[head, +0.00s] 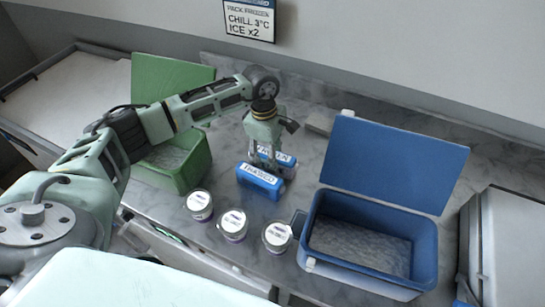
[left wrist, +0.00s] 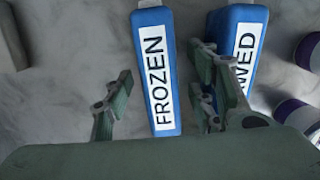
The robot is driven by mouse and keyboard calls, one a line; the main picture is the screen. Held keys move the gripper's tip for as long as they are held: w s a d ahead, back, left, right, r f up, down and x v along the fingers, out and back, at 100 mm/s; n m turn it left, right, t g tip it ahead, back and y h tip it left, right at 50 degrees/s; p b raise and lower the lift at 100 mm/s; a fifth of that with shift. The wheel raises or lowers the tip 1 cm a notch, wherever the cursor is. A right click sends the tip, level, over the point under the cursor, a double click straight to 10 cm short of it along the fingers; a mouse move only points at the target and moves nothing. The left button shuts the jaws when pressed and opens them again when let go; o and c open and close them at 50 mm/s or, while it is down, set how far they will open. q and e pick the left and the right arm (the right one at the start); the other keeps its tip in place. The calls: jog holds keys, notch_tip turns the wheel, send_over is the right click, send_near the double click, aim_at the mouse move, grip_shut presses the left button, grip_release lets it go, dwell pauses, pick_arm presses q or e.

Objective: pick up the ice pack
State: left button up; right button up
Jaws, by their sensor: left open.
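Two blue ice packs stand side by side on the marble counter. The rear one (head: 283,158) reads FROZEN in the left wrist view (left wrist: 155,65). The front one (head: 262,182) reads THAWED in the head view; its label is partly covered in the left wrist view (left wrist: 242,40). My left gripper (head: 265,160) points down over the packs and is open. In the left wrist view its fingers (left wrist: 158,98) show on either side of the FROZEN pack, with the right finger by the gap between the packs. I cannot tell whether they touch it. My right gripper is out of view.
Three white-lidded jars (head: 233,224) stand in front of the packs. An open green box (head: 183,172) is on the left, and an open blue box (head: 370,270) is on the right. A wall sign (head: 249,18) reads PACK FROZEN, CHILL 3°C, ICE x2.

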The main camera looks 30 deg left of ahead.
pick_arm(q)
jog(key=shift+d+f, duration=0.15)
jog(key=shift+f, duration=0.95)
jog(key=shift+r, duration=0.1)
grip_shut()
